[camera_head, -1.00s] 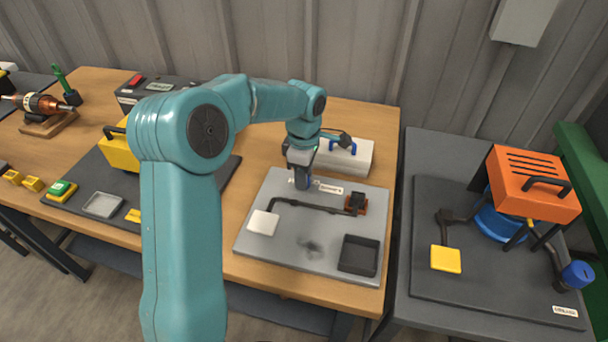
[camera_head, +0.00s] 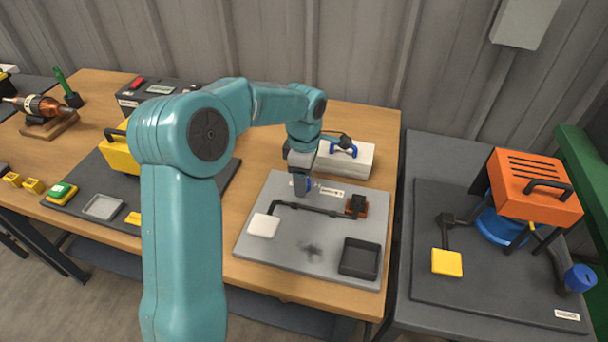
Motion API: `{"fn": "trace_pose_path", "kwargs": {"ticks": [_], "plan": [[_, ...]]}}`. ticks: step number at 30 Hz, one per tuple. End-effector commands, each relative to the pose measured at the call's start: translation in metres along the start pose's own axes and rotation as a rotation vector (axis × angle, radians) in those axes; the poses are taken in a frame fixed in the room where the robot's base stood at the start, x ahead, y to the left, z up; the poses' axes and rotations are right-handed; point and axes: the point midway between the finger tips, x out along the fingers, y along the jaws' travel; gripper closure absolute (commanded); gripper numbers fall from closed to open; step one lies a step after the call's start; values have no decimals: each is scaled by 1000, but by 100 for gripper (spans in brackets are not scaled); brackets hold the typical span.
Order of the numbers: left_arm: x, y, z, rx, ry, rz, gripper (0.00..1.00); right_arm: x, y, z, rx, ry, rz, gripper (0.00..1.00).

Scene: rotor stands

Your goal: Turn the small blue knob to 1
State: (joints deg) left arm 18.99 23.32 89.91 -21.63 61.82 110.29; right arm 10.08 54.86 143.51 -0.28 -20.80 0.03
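My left arm comes down over the grey plate (camera_head: 285,247) on the wooden table. My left gripper (camera_head: 301,186) points down at the back of this plate, beside its white label. A small bit of blue (camera_head: 309,185) shows right at the fingertips; it looks like the small blue knob, mostly hidden by the gripper. I cannot tell whether the fingers are around it, or which number it points to. A larger blue knob (camera_head: 579,277) stands on the right-hand stand, away from the gripper. My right gripper is not in view.
The grey plate carries a black pipe (camera_head: 315,209), a white square pad (camera_head: 263,226) and a dark tray (camera_head: 359,241). Behind it is a white box (camera_head: 352,161) with a blue handle. An orange cover (camera_head: 532,185) stands on the right table.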

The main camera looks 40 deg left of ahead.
Motion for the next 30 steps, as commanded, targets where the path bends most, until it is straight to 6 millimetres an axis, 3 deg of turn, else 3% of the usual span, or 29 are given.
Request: {"fn": "trace_pose_path", "kwargs": {"ticks": [4, 7, 15, 21, 30], "plan": [[-9, 1, 0, 0, -1, 3, 41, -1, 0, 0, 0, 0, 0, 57], [-27, 1, 0, 1, -2, 6, 41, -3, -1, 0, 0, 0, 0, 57], [-100, 1, 0, 0, -2, 6, 41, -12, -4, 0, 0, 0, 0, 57], [-142, 0, 0, 1, -1, 3, 41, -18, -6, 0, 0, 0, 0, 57], [-164, 0, 0, 0, 0, -1, 41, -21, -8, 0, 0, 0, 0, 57]]}}
